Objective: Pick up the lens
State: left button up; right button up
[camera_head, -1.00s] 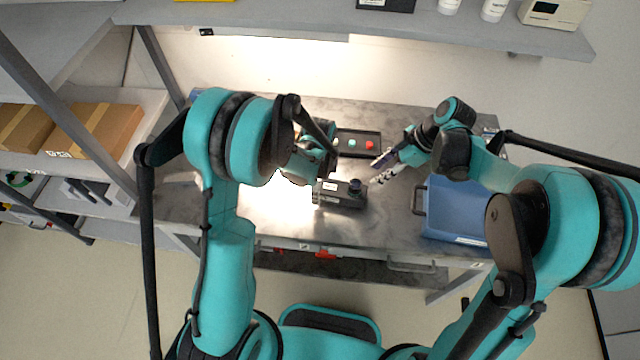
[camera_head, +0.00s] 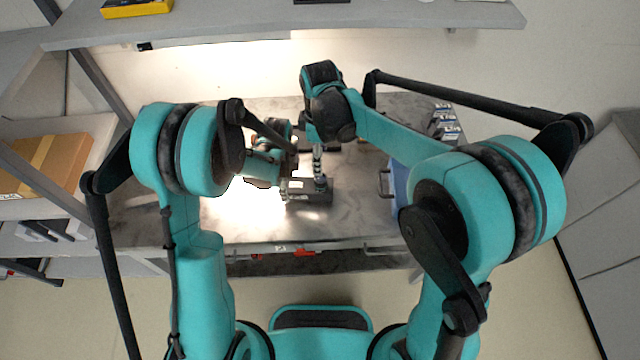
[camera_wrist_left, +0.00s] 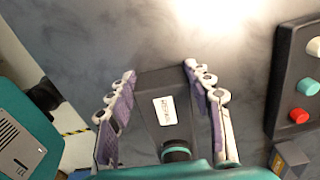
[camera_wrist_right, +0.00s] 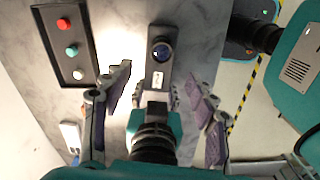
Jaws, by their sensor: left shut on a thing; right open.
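A dark rectangular block (camera_head: 310,195) with a white label lies on the table; it also shows in both wrist views (camera_wrist_left: 154,85) (camera_wrist_right: 160,68). A round black lens (camera_wrist_right: 162,50) with bluish glass sits at one end of it. My left gripper (camera_head: 284,184) is shut on the block's other end, its fingers on both long sides in the left wrist view (camera_wrist_left: 160,72).
A black panel with red, teal and white buttons (camera_wrist_right: 67,45) lies behind the block. A blue bin (camera_head: 399,183) stands to the right. Small boxes (camera_head: 445,123) are at the table's back right. A shelf (camera_head: 400,18) runs above the table.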

aim_at(321, 178)
jog(key=f, duration=1)
jog(key=shift+s+d+f, duration=0.1)
jog(key=shift+d+f, duration=0.1)
jog(key=shift+f, duration=0.2)
grip_shut()
notch_tip(321, 178, up, 10)
jog(key=shift+r, duration=0.1)
pick_arm(q)
jog(key=o, duration=1.2)
